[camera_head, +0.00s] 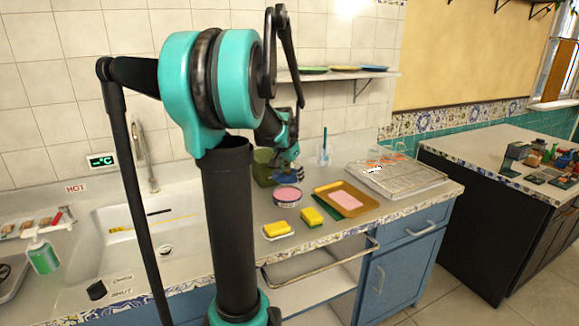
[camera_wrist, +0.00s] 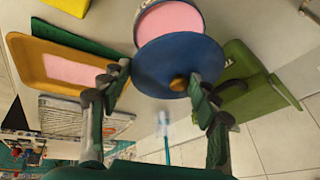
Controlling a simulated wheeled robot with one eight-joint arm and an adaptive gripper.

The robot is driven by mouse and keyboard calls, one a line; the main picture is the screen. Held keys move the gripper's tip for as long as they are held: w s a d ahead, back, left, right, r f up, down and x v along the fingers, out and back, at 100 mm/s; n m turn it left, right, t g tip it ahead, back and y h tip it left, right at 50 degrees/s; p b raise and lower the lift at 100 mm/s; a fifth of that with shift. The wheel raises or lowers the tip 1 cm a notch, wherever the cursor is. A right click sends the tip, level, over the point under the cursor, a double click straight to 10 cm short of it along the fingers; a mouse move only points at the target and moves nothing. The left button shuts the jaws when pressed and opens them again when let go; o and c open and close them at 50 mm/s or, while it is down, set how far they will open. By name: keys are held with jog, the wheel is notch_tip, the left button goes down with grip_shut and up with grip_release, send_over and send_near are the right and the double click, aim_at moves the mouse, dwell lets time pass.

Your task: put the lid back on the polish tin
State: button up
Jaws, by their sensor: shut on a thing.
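The polish tin (camera_head: 287,198) stands open on the counter, with pink polish showing inside. In the wrist view the tin (camera_wrist: 170,22) is partly covered by the lid. The lid (camera_wrist: 180,62) is a dark blue disc with a small brown knob. My gripper (camera_wrist: 157,84) is shut on the lid, with a finger at each side. In the head view my gripper (camera_head: 286,163) holds the lid (camera_head: 284,177) above and just behind the tin, apart from it. The exact finger contact is hard to make out.
An orange tray (camera_head: 364,206) with a pink patch lies right of the tin. Two yellow sponges (camera_head: 276,229) lie in front. A green container (camera_head: 262,160) stands behind, left of my gripper. A wire rack (camera_head: 425,176) is further right; the sink (camera_head: 130,232) is left.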

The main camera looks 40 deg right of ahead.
jog(key=shift+f, duration=3.1)
jog(key=shift+f, duration=0.15)
jog(key=o, duration=1.4)
jog(key=shift+o, duration=0.7)
jog(key=shift+o, duration=1.2)
jog(key=shift+r, duration=3.5)
